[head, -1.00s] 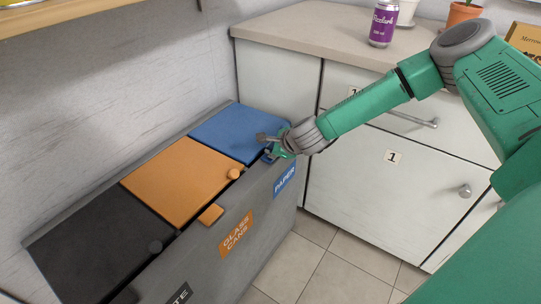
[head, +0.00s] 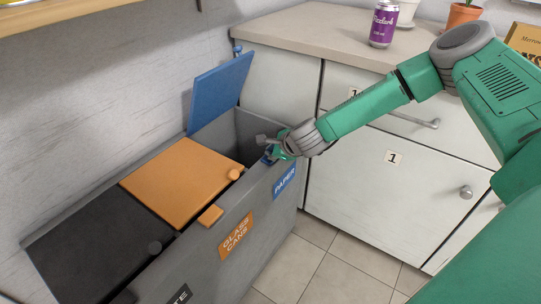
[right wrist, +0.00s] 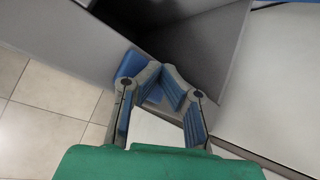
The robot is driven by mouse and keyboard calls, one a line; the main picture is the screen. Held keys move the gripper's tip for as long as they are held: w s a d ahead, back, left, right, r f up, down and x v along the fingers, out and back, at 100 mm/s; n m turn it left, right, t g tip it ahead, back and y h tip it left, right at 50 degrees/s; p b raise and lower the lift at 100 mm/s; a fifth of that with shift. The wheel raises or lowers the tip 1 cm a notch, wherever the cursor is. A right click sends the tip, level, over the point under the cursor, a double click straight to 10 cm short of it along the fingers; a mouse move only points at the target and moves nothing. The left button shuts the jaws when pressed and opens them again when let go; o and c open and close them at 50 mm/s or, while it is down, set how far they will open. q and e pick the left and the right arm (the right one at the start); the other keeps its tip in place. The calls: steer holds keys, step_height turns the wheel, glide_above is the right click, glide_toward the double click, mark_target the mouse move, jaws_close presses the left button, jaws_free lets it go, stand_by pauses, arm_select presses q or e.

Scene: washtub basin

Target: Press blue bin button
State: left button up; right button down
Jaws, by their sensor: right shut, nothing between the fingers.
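The blue lid (head: 219,92) of the paper bin stands raised at the back in the head view, and its grey compartment (head: 226,128) is open below it. The blue button (head: 268,156) at the bin's front edge is mostly hidden by my right gripper (head: 269,146). In the right wrist view, my right gripper (right wrist: 160,84) is shut and empty, with its fingertips at a blue piece (right wrist: 154,94) beside the open compartment. I cannot tell whether they touch. My left gripper is not in view.
The orange lid (head: 181,182) and the black lid (head: 93,244) are shut. White cabinets (head: 372,205) stand right of the bins, with a purple can (head: 383,22) on the counter (head: 310,34). The tiled floor (head: 325,268) in front is clear.

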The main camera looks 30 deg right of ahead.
steer(key=shift+r+p, duration=0.55)
steer(key=shift+r, duration=0.25)
steer(key=shift+r, duration=0.1)
step_height(320, 180, up, 5)
steer(key=p, duration=0.4)
stand_by(0.5)
